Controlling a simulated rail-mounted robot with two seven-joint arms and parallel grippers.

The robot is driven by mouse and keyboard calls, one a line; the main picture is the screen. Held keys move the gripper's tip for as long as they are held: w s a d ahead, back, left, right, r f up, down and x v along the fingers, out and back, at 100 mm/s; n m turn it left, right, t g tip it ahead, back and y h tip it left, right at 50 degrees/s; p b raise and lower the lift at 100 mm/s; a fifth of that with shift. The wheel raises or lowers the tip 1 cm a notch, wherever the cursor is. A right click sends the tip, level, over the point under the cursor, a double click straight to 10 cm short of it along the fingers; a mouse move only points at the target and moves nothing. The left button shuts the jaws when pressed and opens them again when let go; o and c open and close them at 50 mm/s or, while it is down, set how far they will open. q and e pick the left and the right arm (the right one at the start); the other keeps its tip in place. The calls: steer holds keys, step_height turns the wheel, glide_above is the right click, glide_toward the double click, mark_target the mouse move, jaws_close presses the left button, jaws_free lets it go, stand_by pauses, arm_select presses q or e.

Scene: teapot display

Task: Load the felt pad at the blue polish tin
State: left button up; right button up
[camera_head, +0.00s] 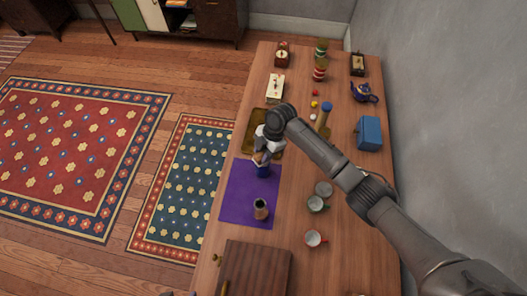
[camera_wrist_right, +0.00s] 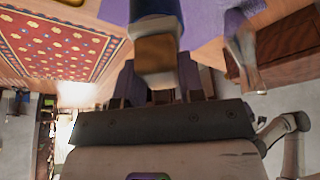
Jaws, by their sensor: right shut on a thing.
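A blue tin (camera_head: 263,172) stands on the purple mat (camera_head: 238,205), near its far edge. My right gripper (camera_head: 262,158) is directly over or against the tin, pointing down. In the right wrist view, the gripper (camera_wrist_right: 160,85) is shut on a small block with a brown face and pale sides, likely the felt pad (camera_wrist_right: 156,55). Dark blue, likely the tin (camera_wrist_right: 187,42), shows right behind the block. I cannot tell whether the block touches the tin. My left gripper is not in view.
Cups (camera_head: 314,239) stand to the right. A brown tray (camera_head: 250,147) lies beyond the mat, and a wooden box (camera_head: 256,268) is nearer. A blue box (camera_head: 369,132) stands by the wall.

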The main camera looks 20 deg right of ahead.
steer(key=shift+f, duration=0.3)
steer(key=shift+f, duration=0.1)
stand_by(0.5)
stand_by(0.7)
steer(key=shift+f, duration=0.1)
stand_by(0.4)
steer(key=shift+r+p, duration=0.4)
steer(key=shift+r, duration=0.05)
step_height(320, 180, up, 6)
steer(key=p, duration=0.6)
steer(key=shift+r, duration=0.15)
